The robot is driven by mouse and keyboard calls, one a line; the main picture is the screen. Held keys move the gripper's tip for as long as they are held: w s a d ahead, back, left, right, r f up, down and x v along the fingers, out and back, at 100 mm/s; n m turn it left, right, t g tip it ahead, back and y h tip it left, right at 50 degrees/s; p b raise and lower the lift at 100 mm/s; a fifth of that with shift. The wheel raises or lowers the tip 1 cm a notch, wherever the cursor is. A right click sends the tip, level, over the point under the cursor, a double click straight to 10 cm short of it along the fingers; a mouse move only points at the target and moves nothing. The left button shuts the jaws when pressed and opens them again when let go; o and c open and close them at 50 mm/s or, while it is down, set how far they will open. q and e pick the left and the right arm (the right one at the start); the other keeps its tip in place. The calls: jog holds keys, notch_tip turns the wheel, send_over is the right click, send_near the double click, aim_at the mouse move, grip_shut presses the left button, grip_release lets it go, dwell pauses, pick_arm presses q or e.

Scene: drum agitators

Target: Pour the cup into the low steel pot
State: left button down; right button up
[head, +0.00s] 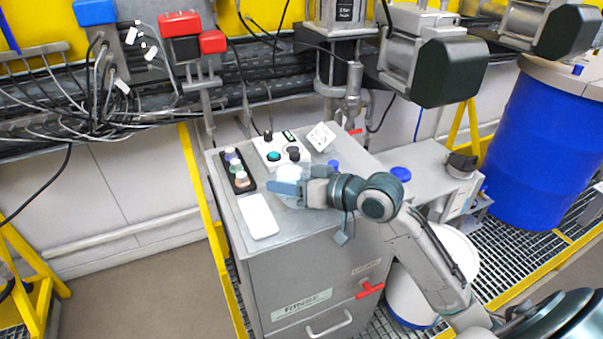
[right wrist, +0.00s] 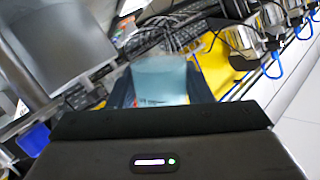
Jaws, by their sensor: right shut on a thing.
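My right gripper (head: 293,187) reaches in from the right over the top of the steel cabinet and is shut on a pale translucent cup (head: 291,173). In the right wrist view the cup (right wrist: 160,78) sits between the two dark fingers and looks light blue; I cannot tell what is in it. The fingers and wrist partly hide the cup in the head view. I cannot make out a low steel pot in either view. My left gripper is not in view.
The steel cabinet top (head: 293,224) carries a black rack of small jars (head: 238,170), a white pad (head: 258,216), a control box (head: 281,150) and a white tag (head: 321,136). A blue drum (head: 543,150) stands at right. Motors and cables hang behind.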

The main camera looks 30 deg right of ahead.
jog(key=shift+w+d+r, duration=0.1)
jog(key=shift+w, duration=0.2)
jog(key=shift+s+d+r+m+p, duration=0.1)
jog(key=shift+r+m+p, duration=0.1)
jog(key=shift+m+p, duration=0.15)
jog(key=shift+w+d+r+p, duration=0.1)
jog(key=shift+w+r+p, duration=0.15)
jog(key=shift+p, duration=0.15)
jog(key=shift+d+r, duration=0.1)
jog(key=shift+r, duration=0.1)
jog(key=shift+w+r+m+p, duration=0.15)
jog(key=shift+w+m+p, duration=0.05)
jog(key=shift+m+p, duration=0.2)
jog(key=shift+s+d+r+g+p, duration=0.1)
jog(key=shift+d+r+g+p, duration=0.1)
jog(key=shift+r+g+p, duration=0.2)
jog(key=shift+f, duration=0.1)
